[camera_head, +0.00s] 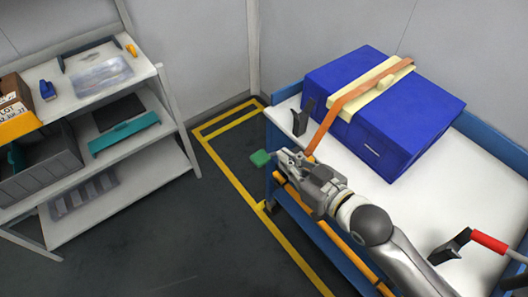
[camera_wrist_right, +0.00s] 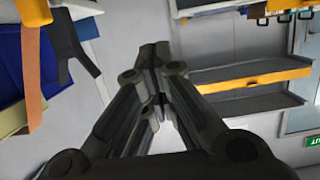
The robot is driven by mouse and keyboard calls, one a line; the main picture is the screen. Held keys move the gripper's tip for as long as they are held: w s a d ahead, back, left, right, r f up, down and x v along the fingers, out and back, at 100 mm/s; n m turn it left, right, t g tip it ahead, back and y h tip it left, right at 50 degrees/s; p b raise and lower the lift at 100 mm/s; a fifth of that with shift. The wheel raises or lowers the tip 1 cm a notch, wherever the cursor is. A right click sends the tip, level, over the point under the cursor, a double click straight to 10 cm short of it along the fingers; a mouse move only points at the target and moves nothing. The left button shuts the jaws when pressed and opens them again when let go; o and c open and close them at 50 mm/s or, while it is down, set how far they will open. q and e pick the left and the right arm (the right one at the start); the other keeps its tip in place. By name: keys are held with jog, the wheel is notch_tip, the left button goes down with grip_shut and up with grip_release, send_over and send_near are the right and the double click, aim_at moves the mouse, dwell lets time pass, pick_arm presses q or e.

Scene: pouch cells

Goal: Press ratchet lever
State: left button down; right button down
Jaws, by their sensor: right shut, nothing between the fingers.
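An orange strap (camera_head: 345,100) runs over a pale yellow pad (camera_head: 378,82) on a blue box (camera_head: 400,120) and down toward the cart's near left side. My right gripper (camera_head: 285,157) is at the strap's lower end, beside the cart's left edge. Its fingers are shut with nothing between them, and they show closed in the wrist view (camera_wrist_right: 154,58). The strap also shows there at upper left (camera_wrist_right: 34,75), apart from the fingers. I cannot clearly make out a ratchet lever; the strap's lower end is hidden behind my gripper. My left gripper is not in view.
The box stands on a white-topped blue cart (camera_head: 455,190). A black upright bracket (camera_head: 302,118) stands near the gripper; a red handle (camera_head: 489,241) is at right. A shelf rack (camera_head: 110,125) stands left, with clear floor between.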

send_over(264, 161)
jog(key=f, duration=0.2)
jog(key=shift+w+a+f, duration=0.15)
jog(key=shift+w+f, duration=0.05)
jog(key=shift+f, duration=0.15)
notch_tip(264, 161, down, 2)
jog(key=shift+s+f, duration=0.15)
jog(key=shift+f, duration=0.7)
